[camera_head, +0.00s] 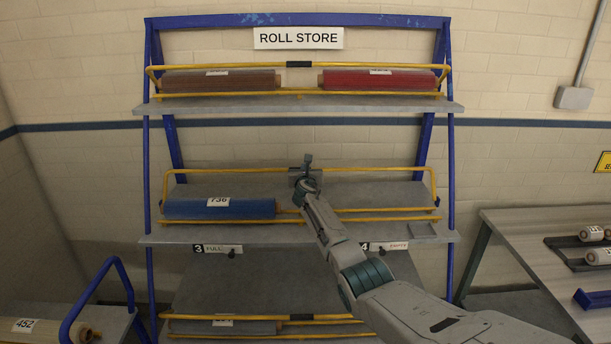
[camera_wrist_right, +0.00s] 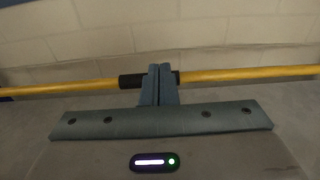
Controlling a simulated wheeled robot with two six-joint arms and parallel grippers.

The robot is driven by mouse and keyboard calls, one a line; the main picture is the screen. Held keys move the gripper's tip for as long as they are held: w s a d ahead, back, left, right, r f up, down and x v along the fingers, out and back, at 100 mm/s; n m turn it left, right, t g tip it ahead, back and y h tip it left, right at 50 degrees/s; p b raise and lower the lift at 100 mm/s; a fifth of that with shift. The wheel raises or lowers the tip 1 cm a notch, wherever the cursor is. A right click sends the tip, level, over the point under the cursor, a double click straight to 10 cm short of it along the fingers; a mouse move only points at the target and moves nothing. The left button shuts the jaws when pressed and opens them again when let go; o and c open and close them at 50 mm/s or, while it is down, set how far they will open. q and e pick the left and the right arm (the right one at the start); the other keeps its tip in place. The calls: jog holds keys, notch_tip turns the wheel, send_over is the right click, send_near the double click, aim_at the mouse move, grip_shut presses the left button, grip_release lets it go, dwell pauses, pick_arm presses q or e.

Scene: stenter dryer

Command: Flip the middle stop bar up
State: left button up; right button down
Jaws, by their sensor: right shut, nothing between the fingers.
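The middle stop bar (camera_head: 230,170) is a yellow bar on the middle shelf (camera_head: 270,233). It runs level above and in front of the blue roll 736 (camera_head: 220,208), with its side arms rising from near the shelf. Its black grip (camera_wrist_right: 132,81) shows in the wrist view; in the head view my gripper hides it. My right gripper (camera_head: 307,160) is at the bar's middle. In the wrist view its fingers (camera_wrist_right: 161,72) are shut together in front of the black grip, with nothing between them. I cannot tell whether they touch it. My left gripper is out of view.
The top shelf (camera_head: 300,105) holds a brown roll (camera_head: 220,81) and a red roll (camera_head: 378,79) behind its yellow bar. Blue rack posts (camera_head: 147,170) stand at the sides. A lower shelf bar (camera_head: 250,317) is below. A table (camera_head: 520,230) stands at right.

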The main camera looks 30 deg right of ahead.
jog(key=p+v, duration=0.2)
jog(key=v, duration=0.6)
dwell(0.5)
